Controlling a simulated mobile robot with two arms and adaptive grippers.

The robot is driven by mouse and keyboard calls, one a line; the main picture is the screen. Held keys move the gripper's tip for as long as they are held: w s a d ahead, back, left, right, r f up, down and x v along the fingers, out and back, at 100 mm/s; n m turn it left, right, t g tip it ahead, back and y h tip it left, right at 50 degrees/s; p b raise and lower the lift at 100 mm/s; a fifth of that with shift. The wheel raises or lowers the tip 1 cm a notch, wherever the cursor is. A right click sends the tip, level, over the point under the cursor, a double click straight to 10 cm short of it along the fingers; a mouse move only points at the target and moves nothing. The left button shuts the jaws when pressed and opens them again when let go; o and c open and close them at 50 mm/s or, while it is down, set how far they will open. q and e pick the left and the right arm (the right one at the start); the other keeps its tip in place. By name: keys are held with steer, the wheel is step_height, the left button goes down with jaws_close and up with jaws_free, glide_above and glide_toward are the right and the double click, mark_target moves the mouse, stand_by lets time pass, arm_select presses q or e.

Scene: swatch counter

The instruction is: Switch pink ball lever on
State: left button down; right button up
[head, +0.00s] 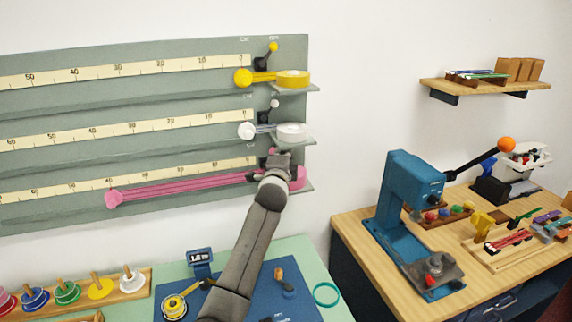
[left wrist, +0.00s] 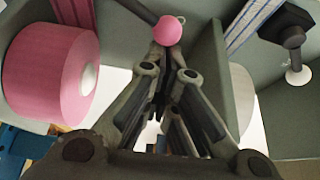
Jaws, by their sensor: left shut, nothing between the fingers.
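The pink ball (left wrist: 167,31) of the lever stands just beyond my left gripper's fingertips in the left wrist view, on a dark stem. My left gripper (left wrist: 164,62) is shut and empty; the tips look close to or touching the ball, I cannot tell which. In the head view the left gripper (head: 278,157) is at the lowest row of the grey board and hides most of that lever. A sliver of pink shows beside the fingers. The pink roll (head: 298,178) sits on its shelf right behind the gripper, and shows large at left in the wrist view (left wrist: 48,75).
Above are a white ball lever (head: 274,104) with its white roll (head: 292,132), and a yellow ball lever (head: 273,47) with its yellow roll (head: 292,79). A pink strip (head: 185,187) runs left along the lowest ruler. A blue press (head: 408,200) stands on the right table.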

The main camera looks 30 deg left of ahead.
arm_select(q)
steer(key=shift+s+a+r+n+t+y+b, duration=0.25)
steer(key=shift+s+a+n+t+y+b, duration=0.1)
steer(key=shift+n+b, duration=0.7)
steer(key=shift+s+a+r+n, duration=0.1)
steer(key=shift+r+n, duration=0.1)
steer(key=shift+n, duration=0.05)
steer(key=v, duration=1.2)
steer(key=shift+f, duration=0.15)
